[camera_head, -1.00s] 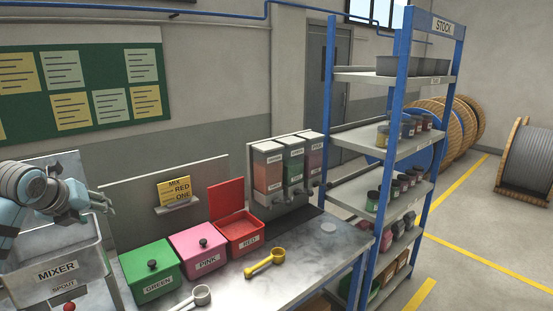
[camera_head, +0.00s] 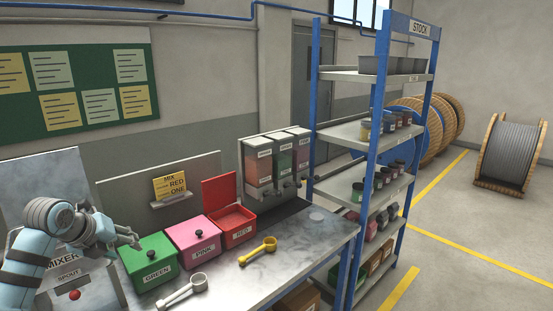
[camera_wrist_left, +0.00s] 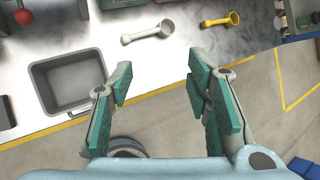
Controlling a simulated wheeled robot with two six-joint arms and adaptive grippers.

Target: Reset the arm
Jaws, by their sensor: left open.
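My left arm comes in from the left in the head view, in front of the mixer (camera_head: 75,270). My left gripper (camera_head: 132,240) is at the arm's end, near the green box (camera_head: 150,265). In the left wrist view the left gripper (camera_wrist_left: 160,95) has its two teal-padded fingers wide apart with nothing between them. The fingers are above the bench's front edge and the floor. My right gripper is not in view.
The bench holds a pink box (camera_head: 193,243), an open red box (camera_head: 238,228), a white scoop (camera_head: 185,290) and a yellow scoop (camera_head: 258,250). A grey bin (camera_wrist_left: 68,80) shows in the wrist view. A stock shelf (camera_head: 385,70) stands at the right.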

